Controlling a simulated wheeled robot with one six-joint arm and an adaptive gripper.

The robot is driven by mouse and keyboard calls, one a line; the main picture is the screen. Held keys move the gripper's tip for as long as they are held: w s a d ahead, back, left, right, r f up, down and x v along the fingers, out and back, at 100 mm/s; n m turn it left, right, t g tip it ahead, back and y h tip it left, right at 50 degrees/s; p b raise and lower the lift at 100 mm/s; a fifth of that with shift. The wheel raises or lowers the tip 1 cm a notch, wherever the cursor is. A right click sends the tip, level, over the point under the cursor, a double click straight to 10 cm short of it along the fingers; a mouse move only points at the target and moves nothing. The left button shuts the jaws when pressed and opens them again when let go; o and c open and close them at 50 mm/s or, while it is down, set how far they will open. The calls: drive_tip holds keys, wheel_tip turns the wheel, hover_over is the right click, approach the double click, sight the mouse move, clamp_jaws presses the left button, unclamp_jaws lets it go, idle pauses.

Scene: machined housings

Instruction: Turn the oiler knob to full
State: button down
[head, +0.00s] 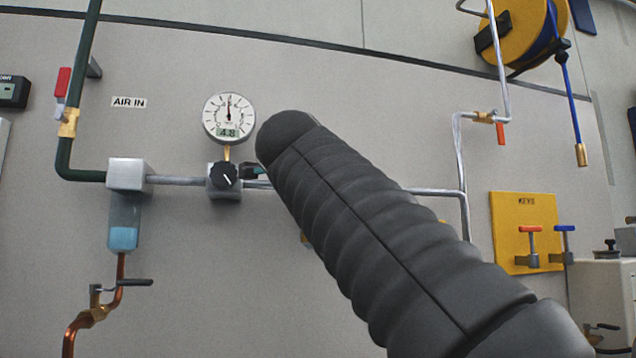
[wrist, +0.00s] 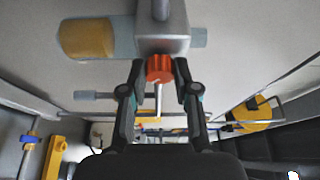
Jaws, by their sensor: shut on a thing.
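In the wrist view an orange ribbed knob (wrist: 160,70) sits on a grey block (wrist: 162,45), with an amber oil bowl (wrist: 86,39) to the left of the block. My gripper (wrist: 160,75) has one finger on each side of the knob and is shut on it. In the head view my dark arm covers the oiler and the knob. Only a bit of my gripper shows past the arm's left edge, near the black regulator knob (head: 224,174). I cannot read a scale or setting mark on the orange knob.
On the wall in the head view are a gauge (head: 229,117) reading about 4.8, a filter bowl (head: 124,222), a red valve handle (head: 63,82) and a yellow valve board (head: 522,205). A yellow hose reel (head: 520,32) hangs top right. Pipes run close to my arm.

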drive_tip(key=m, duration=0.2)
drive_tip(key=m+g, duration=0.1)
drive_tip(key=m, duration=0.1)
drive_tip(key=shift+r+g+y, duration=0.2)
drive_tip(key=shift+g+y, duration=0.1)
drive_tip(key=shift+f, duration=0.1)
idle(0.4)
drive_tip(key=c, duration=0.9)
unclamp_jaws()
drive_tip(key=shift+o, duration=0.2)
drive_tip(key=shift+s, duration=0.1)
drive_tip(key=s+a+r, duration=0.1)
drive_tip(key=s, duration=1)
drive_tip(key=shift+s+r, duration=0.3)
drive_tip(key=shift+r, duration=0.1)
